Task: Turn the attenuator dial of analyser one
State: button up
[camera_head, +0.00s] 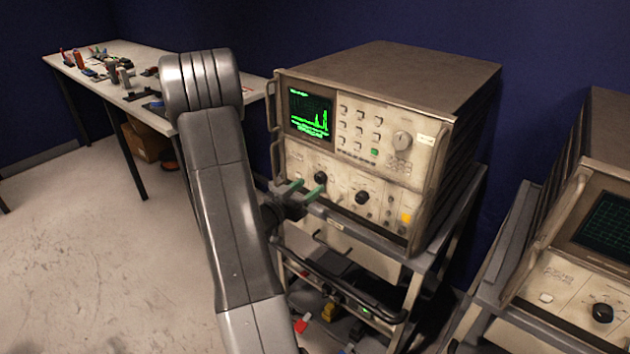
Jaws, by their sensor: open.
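A beige analyser (335,165) with a lit green trace on its screen stands on a cart in the middle. Its front has a left black dial (320,177), a right black dial (362,198) and a large pale knob (402,139). The labels are too small to read, so I cannot tell which is the attenuator dial. My gripper (308,188), with green fingers, is open and empty in front of the lower left panel. Its fingertips appear just below the left black dial; I cannot tell whether they touch the panel.
A second analyser (600,225) with a dark gridded screen stands at the right edge. The cart (425,285) carries cables and small items below. A white table (140,98) with several small tools is at the back left. The floor (90,240) at left is clear.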

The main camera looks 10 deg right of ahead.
aim_at(317, 180)
jog(key=shift+x, duration=1.95)
jog(key=c, duration=1)
jog(key=shift+o, duration=0.2)
jog(key=shift+f, duration=0.1)
jog(key=shift+f+m+b, duration=0.1)
jog(key=shift+m+b, duration=0.6)
jog(key=shift+b, duration=0.45)
jog(key=m+b, duration=0.2)
jog(key=b, duration=0.1)
jog(key=m+b, duration=0.4)
jog(key=shift+b, duration=0.35)
jog(key=shift+r+m, duration=0.25)
jog(key=shift+m, duration=0.05)
